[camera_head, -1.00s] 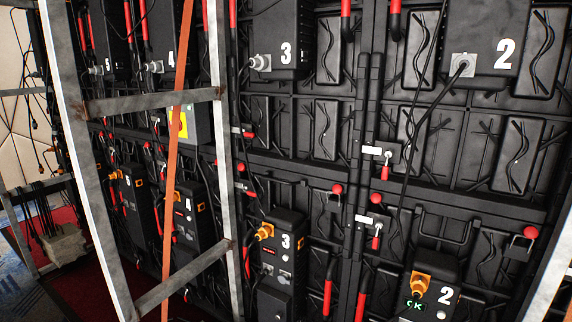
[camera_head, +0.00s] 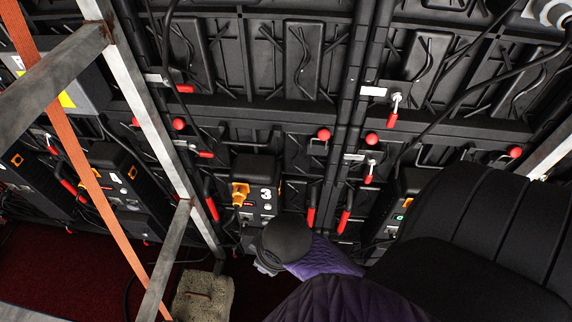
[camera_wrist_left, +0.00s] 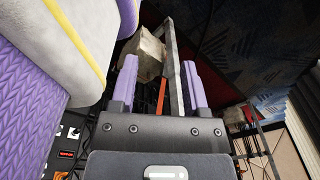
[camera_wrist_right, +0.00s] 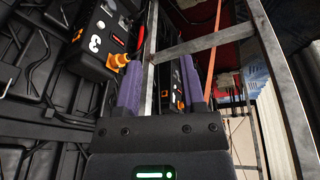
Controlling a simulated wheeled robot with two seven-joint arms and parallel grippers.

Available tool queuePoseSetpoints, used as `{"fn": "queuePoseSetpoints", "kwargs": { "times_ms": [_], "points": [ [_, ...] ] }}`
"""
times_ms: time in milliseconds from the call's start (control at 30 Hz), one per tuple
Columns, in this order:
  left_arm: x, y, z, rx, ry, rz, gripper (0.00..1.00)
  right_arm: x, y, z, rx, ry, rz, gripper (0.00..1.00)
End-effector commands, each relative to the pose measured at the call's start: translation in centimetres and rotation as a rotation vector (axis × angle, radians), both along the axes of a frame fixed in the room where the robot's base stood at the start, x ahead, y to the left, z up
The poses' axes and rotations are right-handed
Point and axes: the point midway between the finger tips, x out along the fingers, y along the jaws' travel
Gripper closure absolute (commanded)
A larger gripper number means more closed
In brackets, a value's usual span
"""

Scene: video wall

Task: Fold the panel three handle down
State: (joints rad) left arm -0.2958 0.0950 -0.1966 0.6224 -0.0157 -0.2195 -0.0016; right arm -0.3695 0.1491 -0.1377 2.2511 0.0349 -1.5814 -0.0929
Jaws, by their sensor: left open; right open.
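The panel three unit (camera_head: 262,190) is a black box with an orange plug, low in the middle of the head view. Slim red handles hang at its left (camera_head: 211,207) and right (camera_head: 311,216); red-tipped latches (camera_head: 205,154) and red ball knobs (camera_head: 323,134) are above. Which one the task names, I cannot tell. My right arm reaches up below the unit, its fingers hidden in the head view. In the right wrist view my right gripper (camera_wrist_right: 160,78) is open and empty beside the unit (camera_wrist_right: 97,42). My left gripper (camera_wrist_left: 160,78) is open and empty, seen only in its wrist view.
A grey metal frame (camera_head: 140,110) and an orange strap (camera_head: 70,130) cross the left side. Cables hang along the panels. My arm covers the lower right.

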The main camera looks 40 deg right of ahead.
Motion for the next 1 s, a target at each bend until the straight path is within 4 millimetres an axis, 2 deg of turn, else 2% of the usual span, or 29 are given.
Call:
{"fn": "queuePoseSetpoints", "kwargs": {
  "times_ms": [167,367,467,600,700,800,867,1000],
  "points": [
    [-0.3,-0.5,0.2,-0.007,0.006,0.003,0.41,5.1,-1.0,0.5,-0.065,0.018,0.118,0.49],
    [-1.3,-0.5,0.1,-0.007,0.026,0.004,0.41,11.8,-3.2,1.6,-0.149,0.061,0.234,0.49],
    [-1.2,-0.5,0.1,-0.006,0.026,0.004,0.41,15.8,-5.0,3.7,-0.192,0.088,0.287,0.49],
    [-0.8,-0.4,0.1,-0.005,0.02,0.003,0.41,20.8,-8.1,8.4,-0.232,0.13,0.342,0.49],
    [-0.7,-0.1,0.2,-0.001,0.015,0.001,0.41,22.8,-9.8,11.5,-0.237,0.153,0.363,0.49],
    [-0.5,0.2,0.1,0.003,0.011,-0.001,0.41,23.5,-10.6,12.8,-0.234,0.165,0.373,0.49],
    [-0.4,0.3,-0.1,0.004,0.009,-0.002,0.41,23.7,-10.8,12.4,-0.232,0.169,0.376,0.49],
    [-0.5,0.3,-1.3,0.005,0.01,-0.003,0.41,24.0,-11.2,9.0,-0.232,0.171,0.376,0.49]
  ]
}}
